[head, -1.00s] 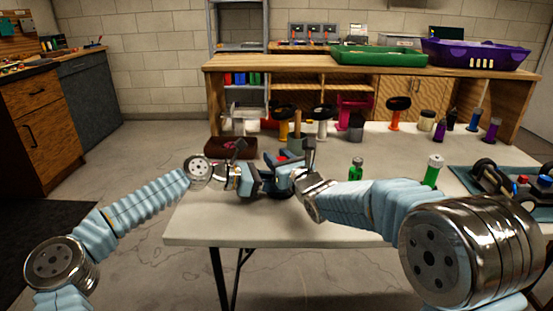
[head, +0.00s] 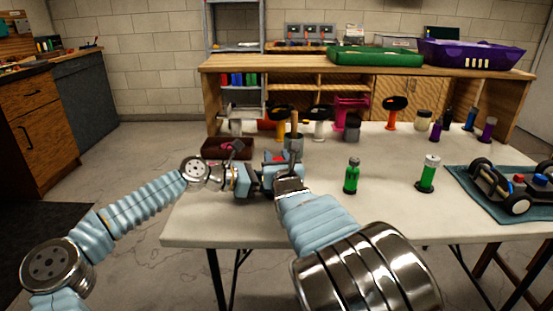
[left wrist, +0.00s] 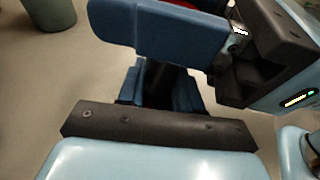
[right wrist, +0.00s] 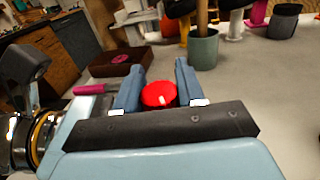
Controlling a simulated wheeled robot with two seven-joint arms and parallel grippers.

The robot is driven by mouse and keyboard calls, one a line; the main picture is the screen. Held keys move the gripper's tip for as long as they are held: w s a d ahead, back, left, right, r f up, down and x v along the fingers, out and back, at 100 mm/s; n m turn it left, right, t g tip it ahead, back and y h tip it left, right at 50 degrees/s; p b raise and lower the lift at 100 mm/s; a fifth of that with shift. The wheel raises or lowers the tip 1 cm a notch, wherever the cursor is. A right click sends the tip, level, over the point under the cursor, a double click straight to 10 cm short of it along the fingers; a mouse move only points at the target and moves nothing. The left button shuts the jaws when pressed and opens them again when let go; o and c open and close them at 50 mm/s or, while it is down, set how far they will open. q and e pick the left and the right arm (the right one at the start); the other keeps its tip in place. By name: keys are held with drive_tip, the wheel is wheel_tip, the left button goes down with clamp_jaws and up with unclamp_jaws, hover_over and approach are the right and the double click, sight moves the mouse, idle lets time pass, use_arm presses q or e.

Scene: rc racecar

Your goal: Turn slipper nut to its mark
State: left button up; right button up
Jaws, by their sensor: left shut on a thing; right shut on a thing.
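A round red part (right wrist: 159,94), which may be the slipper nut, sits between the two blue fingers of my right gripper (right wrist: 158,88) in the right wrist view. My right gripper (head: 276,172) is shut on it, close beside my left gripper (head: 256,180), above the front of the white table. In the left wrist view, my left gripper (left wrist: 162,65) is shut on a dark part (left wrist: 159,78), mostly hidden between the blue fingers. No mark on the nut can be made out. The RC car (head: 505,187) stands on a teal mat (head: 468,192) at the right.
A brown box (head: 222,148) and a grey-green cup (head: 294,143) holding a wooden handle stand behind the grippers. Two green bottles (head: 352,177) (head: 428,175) stand to the right. Several spools and bottles line the back. The front middle-right of the table (head: 400,215) is clear.

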drive_tip(key=shift+d, duration=0.1)
drive_tip(key=o, duration=1)
drive_tip(key=shift+c, duration=0.2)
drive_tip(key=s, duration=0.4)
drive_tip(key=s+d, duration=0.1)
drive_tip(key=s, duration=0.3)
drive_tip(key=s+d, duration=0.1)
drive_tip(key=s, duration=0.2)
drive_tip(key=shift+s+r, duration=0.1)
drive_tip(key=shift+s, duration=0.3)
